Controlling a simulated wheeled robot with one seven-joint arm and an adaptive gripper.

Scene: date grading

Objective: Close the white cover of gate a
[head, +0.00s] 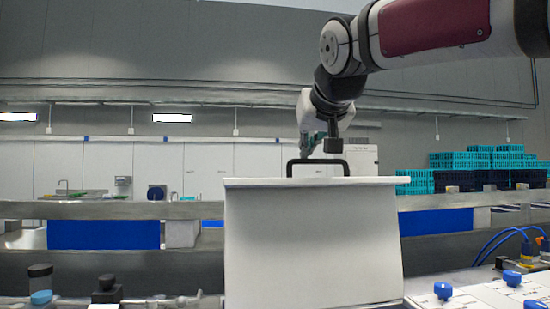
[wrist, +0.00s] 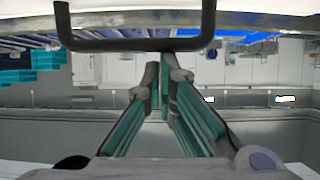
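The white cover (head: 312,245) is a broad pale panel standing raised, slightly tilted, with its face towards the head camera. A black bar handle (head: 318,162) rises from its top edge. The handle also crosses the top of the wrist view (wrist: 135,44). My gripper (head: 308,152) is just behind the handle in the head view, partly hidden by it. In the wrist view its teal-padded fingers (wrist: 161,62) come together at the tips, just below the handle bar, with nothing seen between them. Whether they touch the handle is unclear.
A metal rail (head: 110,210) runs behind the cover. A white panel with blue knobs (head: 443,290) and blue cables is at right. Dark and blue-capped fittings (head: 40,284) stand at lower left. Teal crates (head: 480,160) are stacked far back at right.

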